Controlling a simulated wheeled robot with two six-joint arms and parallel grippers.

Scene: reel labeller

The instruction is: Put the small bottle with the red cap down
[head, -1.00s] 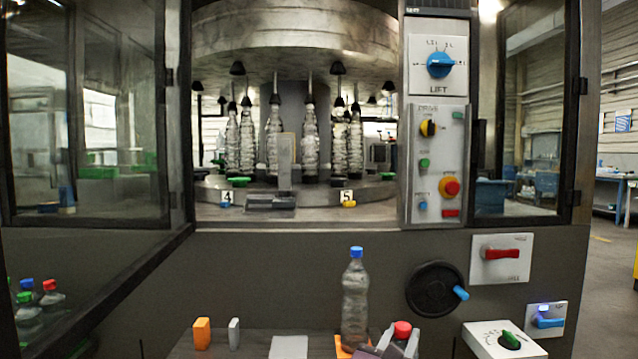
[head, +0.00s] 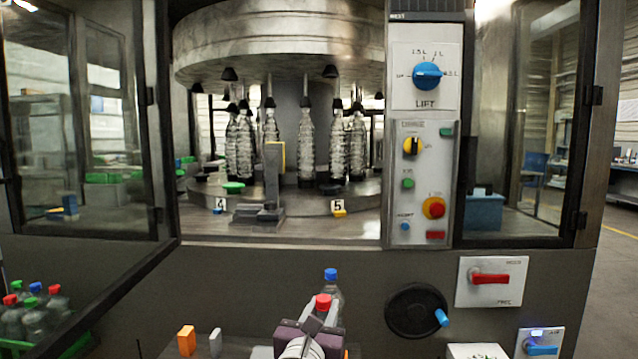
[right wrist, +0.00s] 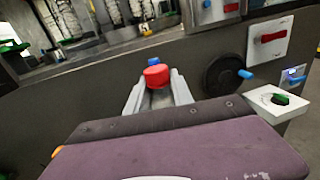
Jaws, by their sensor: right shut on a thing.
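The small bottle with the red cap (head: 323,302) is at my right gripper (head: 312,322), low in the middle of the head view. In the right wrist view its red cap (right wrist: 157,76) sits between the two grey fingers, which are shut on it; its body is mostly hidden. A clear bottle with a blue cap (head: 331,275) stands just behind it, partly covered. Its blue cap also shows in the right wrist view (right wrist: 154,62). My left gripper is in neither view.
An orange block (head: 187,340) and a grey piece (head: 215,342) stand on the shelf at the lower left. A black handwheel (head: 415,308) and a red-handled switch (head: 490,279) are on the machine front to the right. Several capped bottles (head: 35,310) stand at the far left.

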